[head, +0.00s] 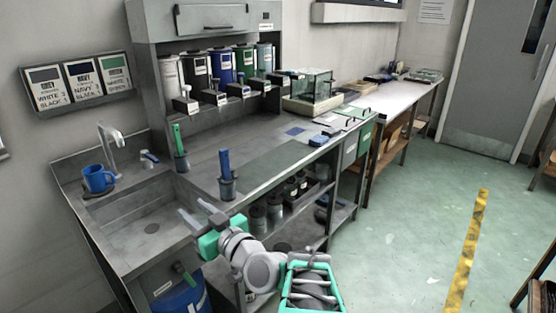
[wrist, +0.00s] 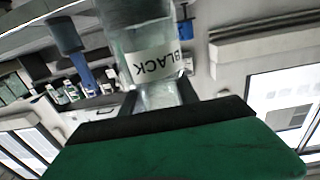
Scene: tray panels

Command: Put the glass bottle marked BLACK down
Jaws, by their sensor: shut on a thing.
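The clear glass bottle (wrist: 145,35) has a white label reading BLACK, upside down in the wrist view. My gripper (wrist: 160,98) is shut on it, and the dark fingers cover its end nearest the camera. In the head view my gripper (head: 196,216) is over the right front part of the sink (head: 135,215), at the counter's front edge. I cannot clearly make out the bottle there. The grey counter (head: 265,160) lies behind and to the right of my gripper.
Several dispensers line the back. A glass-sided box (head: 308,88) stands further right. The middle counter is mostly clear.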

